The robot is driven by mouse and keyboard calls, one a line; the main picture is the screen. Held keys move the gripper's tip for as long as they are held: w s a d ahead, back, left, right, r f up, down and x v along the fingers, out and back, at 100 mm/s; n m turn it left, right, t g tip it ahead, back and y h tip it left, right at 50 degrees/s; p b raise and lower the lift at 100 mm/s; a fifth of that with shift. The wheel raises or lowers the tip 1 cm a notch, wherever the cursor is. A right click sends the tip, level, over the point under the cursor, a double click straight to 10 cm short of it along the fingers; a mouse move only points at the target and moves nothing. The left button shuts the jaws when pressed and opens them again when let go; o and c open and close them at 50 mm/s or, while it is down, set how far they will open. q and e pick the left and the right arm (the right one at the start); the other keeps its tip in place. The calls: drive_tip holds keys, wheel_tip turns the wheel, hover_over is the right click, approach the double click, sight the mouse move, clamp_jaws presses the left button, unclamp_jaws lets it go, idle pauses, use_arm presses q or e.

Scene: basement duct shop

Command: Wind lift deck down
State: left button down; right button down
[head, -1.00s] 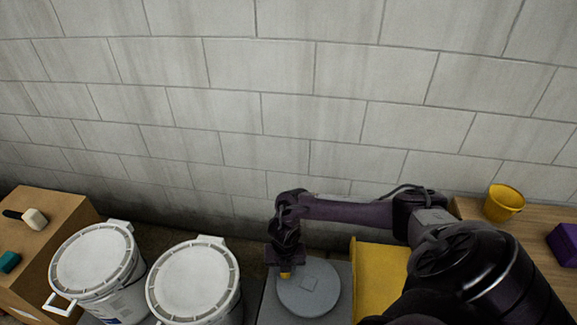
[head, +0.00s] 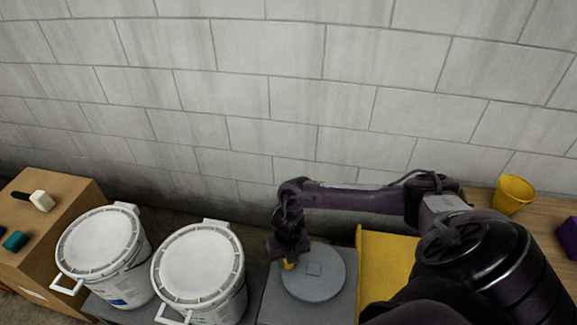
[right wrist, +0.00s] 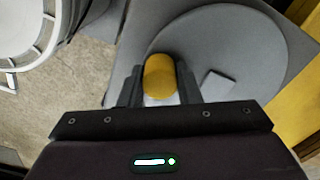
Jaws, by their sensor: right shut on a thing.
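A grey round disc (head: 328,282) with a small square at its centre lies on a grey flat surface (head: 276,302). My right gripper (head: 288,264) is at the disc's left edge, shut on a yellow knob (right wrist: 160,76). In the right wrist view the knob sits between the two fingers, with the grey disc (right wrist: 222,50) behind and to the right. Whether the knob is fixed to the disc is hard to tell, as the fingers hide its base. A yellow panel (head: 384,268) stands right of the disc, partly hidden by my arm. My left gripper is out of view.
Two white lidded buckets (head: 100,246) (head: 198,262) stand left of the disc. A cardboard-coloured box (head: 62,232) at far left carries a mallet (head: 40,200) and a teal block (head: 14,241). A wooden top at right holds a yellow cup (head: 513,194) and a purple block (head: 569,236). A block wall closes the back.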

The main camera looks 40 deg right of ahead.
drive_tip(key=c, duration=1.1)
unclamp_jaws()
drive_tip(key=shift+a, duration=0.1)
drive_tip(key=shift+o, duration=0.2)
wheel_tip(320, 180, up, 8)
drive_tip(key=shift+f, duration=0.1)
